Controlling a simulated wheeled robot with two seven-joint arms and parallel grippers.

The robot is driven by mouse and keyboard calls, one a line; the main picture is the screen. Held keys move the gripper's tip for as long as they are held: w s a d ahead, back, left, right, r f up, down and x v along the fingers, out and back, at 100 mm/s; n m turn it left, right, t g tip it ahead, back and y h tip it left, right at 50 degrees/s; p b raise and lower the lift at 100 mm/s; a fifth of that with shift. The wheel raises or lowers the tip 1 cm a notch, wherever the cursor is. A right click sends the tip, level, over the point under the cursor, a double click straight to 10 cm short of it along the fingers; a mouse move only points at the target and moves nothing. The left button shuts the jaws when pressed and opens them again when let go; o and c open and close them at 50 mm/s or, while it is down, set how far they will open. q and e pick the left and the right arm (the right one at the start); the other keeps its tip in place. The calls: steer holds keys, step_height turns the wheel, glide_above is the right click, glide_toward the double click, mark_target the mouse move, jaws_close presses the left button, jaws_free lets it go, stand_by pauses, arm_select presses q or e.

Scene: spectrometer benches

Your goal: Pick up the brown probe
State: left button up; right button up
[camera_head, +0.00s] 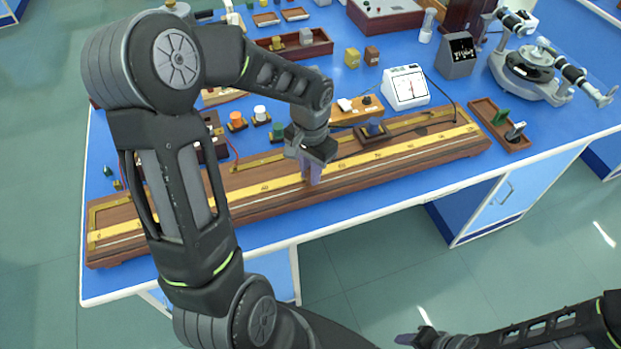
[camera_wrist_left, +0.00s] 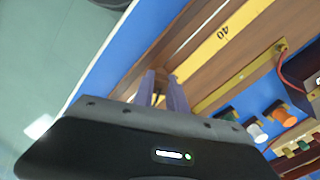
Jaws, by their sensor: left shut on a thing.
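My left gripper (camera_head: 313,172) points down over the long wooden metre bridge with its yellow scale. Its purple fingers show in the left wrist view (camera_wrist_left: 164,88), closed on a small brown piece, the brown probe (camera_wrist_left: 159,91). Most of the probe is hidden by the fingers and the gripper body. In the head view I cannot make the probe out clearly against the brown wood. My right gripper (camera_head: 409,338) is low at the bottom edge, away from the bench; its opening is unclear.
The metre bridge (camera_head: 400,166) runs along the front of the blue bench (camera_head: 270,232). Behind it are a white meter (camera_head: 405,88), several coloured terminals and a wooden box (camera_head: 292,49). A spectrometer (camera_head: 535,72) stands at the right. A wooden tray (camera_head: 500,127) lies near the right end.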

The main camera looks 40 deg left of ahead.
arm_select(q)
jaws_close()
steer(key=shift+r, duration=0.1)
step_height(320, 180, up, 9)
steer(key=shift+f+b, duration=0.1)
steer(key=shift+b, duration=0.5)
steer(key=shift+r, duration=0.55)
